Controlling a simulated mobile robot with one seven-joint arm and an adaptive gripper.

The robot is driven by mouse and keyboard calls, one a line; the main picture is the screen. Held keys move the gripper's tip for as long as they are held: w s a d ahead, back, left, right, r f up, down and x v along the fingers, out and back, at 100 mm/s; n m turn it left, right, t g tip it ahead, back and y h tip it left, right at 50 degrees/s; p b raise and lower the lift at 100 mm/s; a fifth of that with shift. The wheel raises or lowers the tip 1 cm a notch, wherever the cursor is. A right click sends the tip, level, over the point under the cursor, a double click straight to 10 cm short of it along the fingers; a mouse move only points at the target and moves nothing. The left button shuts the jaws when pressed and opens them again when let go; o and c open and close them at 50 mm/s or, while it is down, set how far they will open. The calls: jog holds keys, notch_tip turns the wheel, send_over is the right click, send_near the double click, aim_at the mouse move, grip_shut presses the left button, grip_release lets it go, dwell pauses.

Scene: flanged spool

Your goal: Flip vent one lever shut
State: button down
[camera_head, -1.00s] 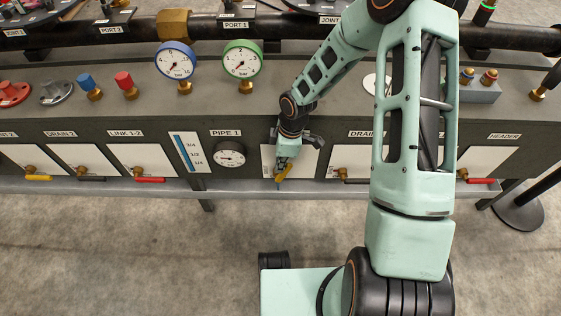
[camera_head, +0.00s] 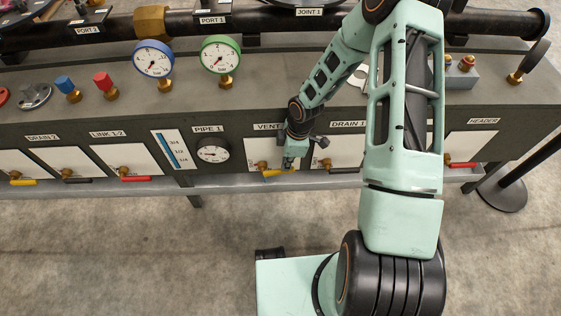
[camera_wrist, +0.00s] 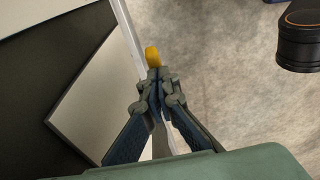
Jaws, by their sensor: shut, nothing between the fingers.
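The vent one lever (camera_head: 278,173) is yellow and lies about level, pointing right from its brass valve (camera_head: 263,166) on a white panel. The label above reads "VENT", with the rest hidden by my arm. My gripper (camera_head: 288,165) is shut and empty, close at the lever's right part. In the wrist view the lever's yellow end (camera_wrist: 152,55) shows just beyond my closed fingertips (camera_wrist: 155,74); whether they touch it I cannot tell. The rest of the lever is hidden there.
The pipe one gauge (camera_head: 213,152) is left of the vent panel. The drain one lever (camera_head: 345,170) is dark and close on the right. A ledge (camera_head: 225,184) runs below the panels. The floor in front is clear apart from my base.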

jog(key=shift+d+f+b, duration=0.15)
jog(key=shift+d+f, duration=0.2)
jog(key=shift+f, duration=0.2)
jog(key=shift+d+f+b, duration=0.15)
jog(key=shift+d+f, duration=0.15)
jog(key=shift+f, duration=0.2)
